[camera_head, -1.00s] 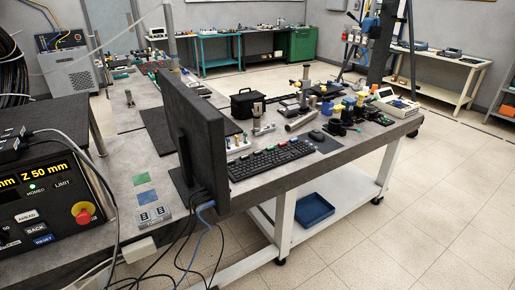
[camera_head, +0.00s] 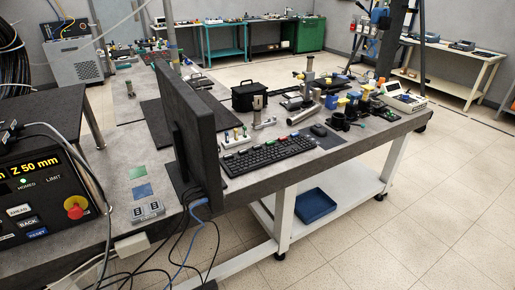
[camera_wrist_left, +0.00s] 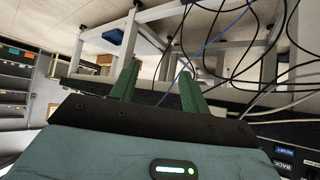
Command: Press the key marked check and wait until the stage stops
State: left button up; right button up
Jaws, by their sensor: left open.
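A black keyboard (camera_head: 265,155) lies on the bench behind the monitor (camera_head: 188,135), with several coloured keys along its far row. I cannot read a check mark on any key. A dark control box (camera_head: 40,205) at the left edge shows "Z 50 mm", HOMED and LIMIT labels, keys lettered AHEAD, BACK and RESET, and a red stop knob on yellow. Some of its face is cut off. I cannot make out the stage for certain. My left gripper (camera_wrist_left: 160,70) shows only in the left wrist view, its green fingers apart and empty. My right gripper is in neither view.
Cables hang in front of the bench (camera_head: 290,180) beside the monitor. A small grey double-switch box (camera_head: 146,210) and green and blue pads lie near the front edge. A blue tray (camera_head: 315,205) sits on the lower shelf. The tiled floor at right is clear.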

pick_arm(q)
jog(key=shift+d, duration=0.1)
grip_shut()
dwell(1.3)
